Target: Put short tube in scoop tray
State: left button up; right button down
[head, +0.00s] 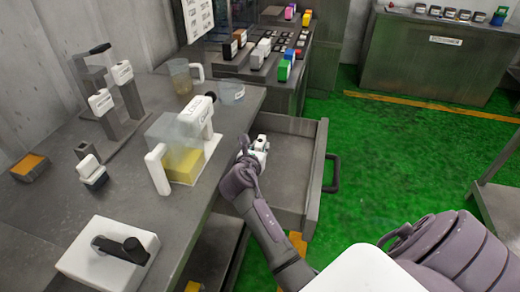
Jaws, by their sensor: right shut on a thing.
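My right gripper (252,152) reaches over the inner side of an open grey drawer (290,180), close to the workbench edge. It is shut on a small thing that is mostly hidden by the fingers. White parts show at the fingertips, and I cannot tell whether they are the short tube or a part of the gripper. I cannot make out a short tube elsewhere. No tray can be read for certain as the scoop tray. My left gripper is not in view.
On the workbench (50,215) stand a clear box with yellow contents (182,165), a beaker (180,76), a clear bowl (231,92), a grey stand (125,92) and a white block with a black handle (108,255). The drawer's black handle (333,172) juts out over green floor.

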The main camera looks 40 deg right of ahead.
jog(key=shift+f, duration=0.1)
jog(key=c, duration=1)
grip_release()
jog(key=v, duration=1.2)
jog(key=shift+p, duration=0.4)
